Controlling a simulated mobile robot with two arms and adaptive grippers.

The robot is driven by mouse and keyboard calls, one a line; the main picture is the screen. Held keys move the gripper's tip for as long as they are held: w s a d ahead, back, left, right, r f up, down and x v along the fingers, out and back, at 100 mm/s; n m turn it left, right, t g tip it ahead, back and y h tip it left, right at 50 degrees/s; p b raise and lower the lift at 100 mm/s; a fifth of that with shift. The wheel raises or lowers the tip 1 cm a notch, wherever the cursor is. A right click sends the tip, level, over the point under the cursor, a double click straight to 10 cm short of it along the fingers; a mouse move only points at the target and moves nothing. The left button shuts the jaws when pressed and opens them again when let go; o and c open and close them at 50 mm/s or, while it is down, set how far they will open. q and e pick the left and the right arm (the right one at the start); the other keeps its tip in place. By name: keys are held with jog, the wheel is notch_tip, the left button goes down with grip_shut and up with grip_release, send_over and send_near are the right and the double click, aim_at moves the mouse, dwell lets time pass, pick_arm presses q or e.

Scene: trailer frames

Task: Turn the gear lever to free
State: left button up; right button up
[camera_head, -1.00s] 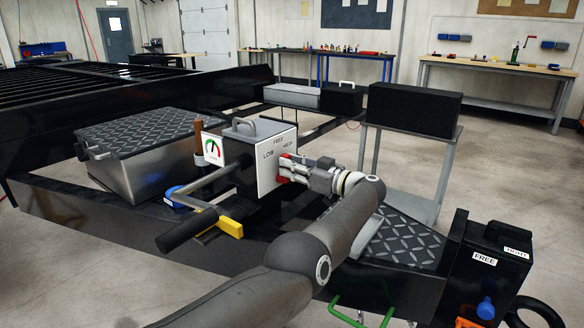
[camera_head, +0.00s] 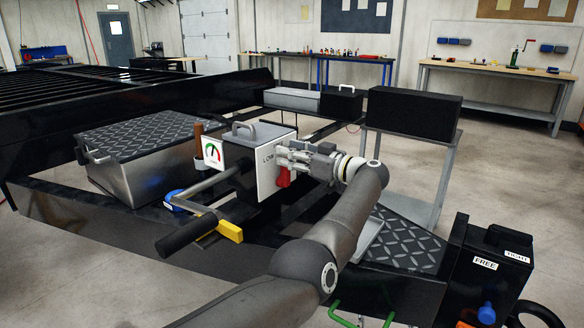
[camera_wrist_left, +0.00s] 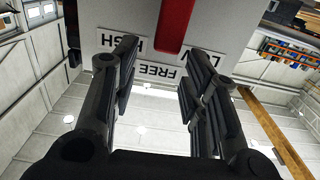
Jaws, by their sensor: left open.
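The gear lever is the red lever (camera_head: 283,179) on the white front plate (camera_head: 266,178) of the gearbox. In the left wrist view the lever (camera_wrist_left: 175,25) shows upside down, between the HIGH and LOW labels, its end towards the FREE label (camera_wrist_left: 155,75). My left gripper (camera_head: 288,157) is in front of the plate, just above the visible red part, and hides the FREE and HIGH labels in the head view. In the left wrist view its fingers (camera_wrist_left: 160,70) are spread apart, with visible gaps beside the lever's end. My right gripper is not in view.
A gauge (camera_head: 213,152) stands beside the gearbox. A black box (camera_head: 414,112) on a stand is behind my arm. A black box labelled FREE (camera_head: 485,264) is at the right.

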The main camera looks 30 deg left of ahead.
pick_arm(q)
notch_tip(320, 180, up, 5)
jog(key=shift+r, duration=0.1)
dwell(0.6)
